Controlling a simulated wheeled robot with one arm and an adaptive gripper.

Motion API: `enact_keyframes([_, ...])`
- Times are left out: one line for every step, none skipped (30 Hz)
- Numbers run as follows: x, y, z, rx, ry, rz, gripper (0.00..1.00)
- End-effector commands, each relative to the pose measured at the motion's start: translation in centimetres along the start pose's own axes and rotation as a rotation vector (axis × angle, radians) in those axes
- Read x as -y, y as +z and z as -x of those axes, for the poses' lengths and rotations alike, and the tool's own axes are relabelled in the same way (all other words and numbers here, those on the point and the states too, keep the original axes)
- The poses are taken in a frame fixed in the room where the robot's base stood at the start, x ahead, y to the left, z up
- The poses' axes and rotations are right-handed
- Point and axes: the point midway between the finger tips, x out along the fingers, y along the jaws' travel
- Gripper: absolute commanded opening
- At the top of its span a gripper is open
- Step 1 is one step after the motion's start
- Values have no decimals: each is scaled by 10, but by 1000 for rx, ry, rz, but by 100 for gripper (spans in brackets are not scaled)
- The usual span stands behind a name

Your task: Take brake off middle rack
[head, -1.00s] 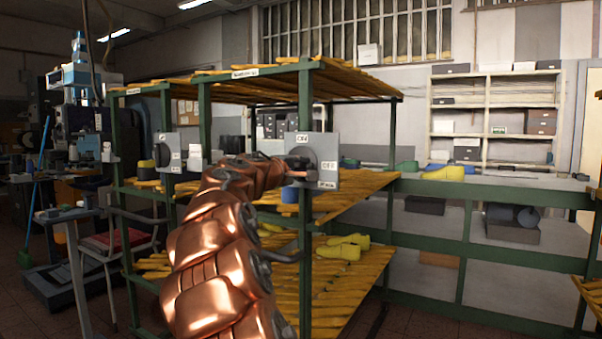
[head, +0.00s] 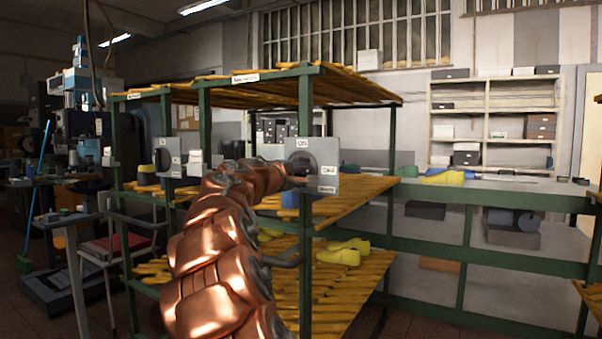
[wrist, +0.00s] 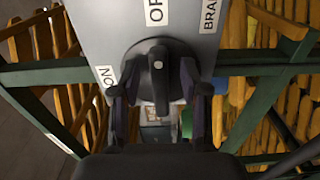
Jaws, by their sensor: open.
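A grey switch box (head: 325,172) is fixed to the front green post of the shelving rack, with labels reading ON, OFF and, it seems, BRAKE. Its round dark knob (head: 302,160) is partly hidden by my gripper (head: 297,182) in the head view. In the wrist view, the box face (wrist: 105,35) fills the upper middle, and the black knob (wrist: 158,68) has a raised bar running up and down the picture. My gripper (wrist: 160,100) is open, one finger on each side of the bar's lower end. I cannot tell whether either finger touches it.
A second grey switch box (head: 168,157) is on a post further left. The rack's yellow slatted shelves (head: 350,197) hold yellow shoe lasts (head: 343,252). A green-framed bench (head: 490,195) stands right, and a red-seated chair (head: 108,250) left.

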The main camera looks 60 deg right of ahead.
Motion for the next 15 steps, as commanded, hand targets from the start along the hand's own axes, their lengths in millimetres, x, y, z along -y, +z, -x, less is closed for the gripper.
enact_keyframes([0, 0, 0, 0, 0, 0, 45])
enact_keyframes([0, 0, 1, 0, 0, 0, 45])
enact_keyframes([0, 0, 2, -1, 1, 0, 45])
enact_keyframes([0, 0, 4, -1, 1, 1, 45])
enact_keyframes([0, -1, 6, -1, 1, 1, 45])
enact_keyframes([-1, -1, 9, -2, 1, 1, 45])
enact_keyframes([-1, -1, 12, -2, 1, 1, 45])
enact_keyframes([-1, -1, 15, -2, 2, 1, 45])
enact_keyframes([-2, -1, 20, -2, 2, 0, 45])
enact_keyframes([-2, 0, 24, -1, 2, 0, 45])
enact_keyframes([-2, 0, 28, 0, 2, 0, 45])
enact_keyframes([-1, 1, 34, 1, 2, 0, 45])
enact_keyframes([-1, 0, 39, -1, 2, 1, 45])
enact_keyframes([-1, -1, 44, -1, 2, 2, 45])
enact_keyframes([-1, -1, 50, -2, 2, 2, 45])
